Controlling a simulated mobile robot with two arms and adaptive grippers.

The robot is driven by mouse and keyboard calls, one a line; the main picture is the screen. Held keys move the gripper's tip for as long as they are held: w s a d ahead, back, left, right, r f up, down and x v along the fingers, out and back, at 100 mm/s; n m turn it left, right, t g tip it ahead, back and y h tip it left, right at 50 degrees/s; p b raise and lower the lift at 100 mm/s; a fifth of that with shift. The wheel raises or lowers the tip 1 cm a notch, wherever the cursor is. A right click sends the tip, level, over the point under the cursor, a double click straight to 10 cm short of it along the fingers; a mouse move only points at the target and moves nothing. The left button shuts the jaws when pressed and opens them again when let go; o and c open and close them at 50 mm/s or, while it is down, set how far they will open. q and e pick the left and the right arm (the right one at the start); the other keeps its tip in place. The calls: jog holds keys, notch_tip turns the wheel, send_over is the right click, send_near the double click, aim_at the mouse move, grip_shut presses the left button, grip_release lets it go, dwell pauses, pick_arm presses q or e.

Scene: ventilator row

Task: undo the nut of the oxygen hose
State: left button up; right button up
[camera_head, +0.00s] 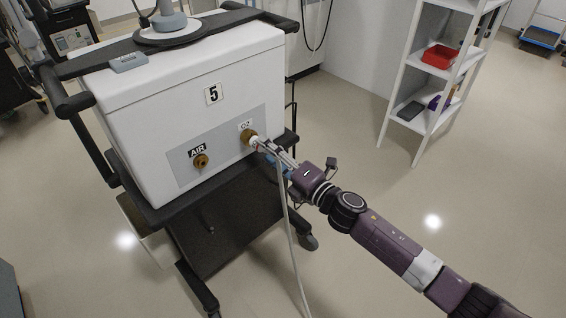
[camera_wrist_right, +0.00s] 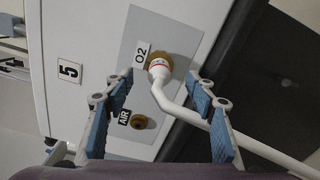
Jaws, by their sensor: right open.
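The white ventilator box (camera_head: 150,120) carries a grey panel with an O2 port and an AIR port. The brass O2 fitting (camera_head: 248,137) has the white hose nut (camera_head: 256,143) on it; the nut also shows in the right wrist view (camera_wrist_right: 158,66), with a red mark. The white oxygen hose (camera_head: 286,215) hangs down from it. My right gripper (camera_head: 268,150) is open at the nut; in the right wrist view its blue-padded fingers (camera_wrist_right: 160,95) stand apart on either side of nut and hose. Contact cannot be told. My left gripper is not in view.
The brass AIR port (camera_head: 201,161) is bare, left of the O2 port. The ventilator stands on a dark wheeled cart (camera_head: 235,225). A white shelf (camera_head: 405,85) with a red bin (camera_head: 440,56) stands at the right. The floor between is clear.

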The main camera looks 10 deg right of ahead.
jog(key=v, duration=0.6)
jog(key=shift+s+d, duration=0.1)
dwell(0.3)
